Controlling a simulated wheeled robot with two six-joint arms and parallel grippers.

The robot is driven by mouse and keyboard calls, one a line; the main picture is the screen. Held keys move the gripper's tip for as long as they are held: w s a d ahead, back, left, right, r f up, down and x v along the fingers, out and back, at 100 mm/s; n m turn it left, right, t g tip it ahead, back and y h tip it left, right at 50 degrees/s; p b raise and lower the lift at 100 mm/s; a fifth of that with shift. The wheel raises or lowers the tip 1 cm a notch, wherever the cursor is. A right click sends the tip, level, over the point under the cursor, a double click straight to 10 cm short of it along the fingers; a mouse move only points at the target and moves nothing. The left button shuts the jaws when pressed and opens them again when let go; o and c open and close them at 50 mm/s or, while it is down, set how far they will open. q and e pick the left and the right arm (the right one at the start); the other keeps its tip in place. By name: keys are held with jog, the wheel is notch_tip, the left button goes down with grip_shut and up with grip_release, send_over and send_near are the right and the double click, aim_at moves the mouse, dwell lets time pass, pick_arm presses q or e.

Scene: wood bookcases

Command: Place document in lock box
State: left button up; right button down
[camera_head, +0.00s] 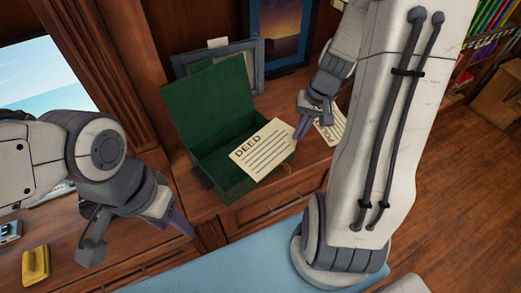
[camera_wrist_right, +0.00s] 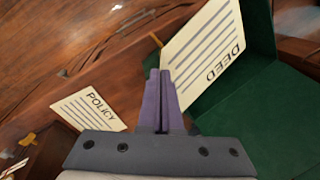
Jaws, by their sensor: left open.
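The open green lock box (camera_head: 197,148) stands on the wooden cabinet top with its lid raised at the back; it also shows in the right wrist view (camera_wrist_right: 262,115). A cream document marked DEED (camera_head: 262,150) is tilted over the box's open front part and overlaps its rim. My right gripper (camera_head: 302,128) is at the document's right edge. In the right wrist view its purple fingers (camera_wrist_right: 160,75) are together, with the DEED sheet (camera_wrist_right: 205,55) at their side, and appear shut on its edge. My left gripper (camera_head: 140,238) is open and empty, left of the box.
A second document marked POLICY (camera_head: 329,128) lies right of the box, partly hidden by my right arm; it also shows in the right wrist view (camera_wrist_right: 88,112). Picture frames (camera_head: 262,75) stand behind the box. A yellow object (camera_head: 36,265) lies at the lower left.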

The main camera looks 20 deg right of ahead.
aim_at(270, 136)
jog(key=w+a+f, duration=0.1)
jog(key=w, duration=0.1)
jog(key=w+a+f, duration=0.4)
jog(key=shift+w+a+f+p, duration=0.1)
jog(key=shift+w+a+p, duration=0.05)
jog(key=shift+w+p, duration=0.15)
jog(key=shift+d+x, duration=0.2)
jog(key=shift+x, duration=0.75)
jog(key=shift+d+x, duration=0.15)
jog(key=shift+x, duration=0.8)
jog(key=shift+s+f+b, duration=0.1)
jog(key=shift+s+b, duration=0.15)
jog(key=shift+b, duration=0.05)
jog(key=shift+f, duration=0.15)
jog(key=c, duration=1.1)
grip_release()
